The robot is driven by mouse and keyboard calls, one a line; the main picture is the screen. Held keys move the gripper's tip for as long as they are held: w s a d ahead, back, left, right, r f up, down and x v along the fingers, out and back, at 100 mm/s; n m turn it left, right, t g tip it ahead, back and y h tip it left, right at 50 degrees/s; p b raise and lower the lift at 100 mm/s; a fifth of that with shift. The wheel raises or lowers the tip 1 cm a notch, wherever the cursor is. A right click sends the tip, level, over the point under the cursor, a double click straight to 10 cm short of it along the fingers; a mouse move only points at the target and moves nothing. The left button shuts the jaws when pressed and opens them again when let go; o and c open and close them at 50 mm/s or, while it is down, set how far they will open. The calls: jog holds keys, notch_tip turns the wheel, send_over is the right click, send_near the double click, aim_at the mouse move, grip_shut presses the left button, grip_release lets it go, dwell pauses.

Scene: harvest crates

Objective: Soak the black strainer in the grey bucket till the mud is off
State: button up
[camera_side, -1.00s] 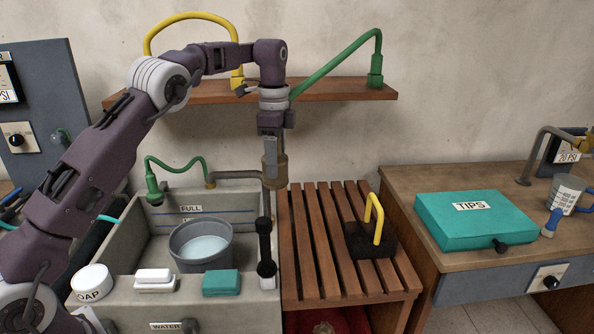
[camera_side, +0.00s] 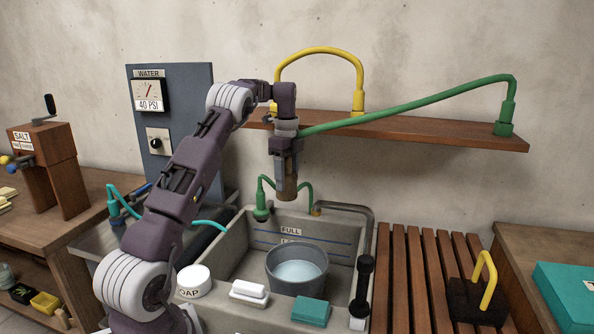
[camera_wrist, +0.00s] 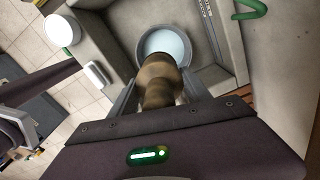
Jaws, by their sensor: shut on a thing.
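My gripper (camera_side: 285,175) is shut on a brown, mud-coloured rounded piece (camera_side: 288,191), which I take to be the strainer; no black shows on it. It also shows in the wrist view (camera_wrist: 158,82), between my two fingers. It hangs in the air above the sink, clear of the bucket. The grey bucket (camera_side: 297,283) stands in the sink with pale water in it. In the wrist view the bucket (camera_wrist: 143,46) appears just beyond the held piece, which hides part of its rim.
The grey sink (camera_side: 232,275) has a soap tub (camera_side: 194,280), a white block (camera_side: 249,291), a teal block (camera_side: 311,310) and a black double-ended tool (camera_side: 363,285) along its edges. A yellow-handled black block (camera_side: 476,300) sits on the slatted rack (camera_side: 412,270). Green hoses hang behind.

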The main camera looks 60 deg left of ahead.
notch_tip(320, 180, down, 18)
dwell(0.4)
dwell(0.6)
notch_tip(320, 180, down, 16)
dwell(2.0)
jog(key=shift+f, duration=0.2)
dwell(0.4)
jog(key=o, duration=1.7)
jog(key=shift+c, duration=0.2)
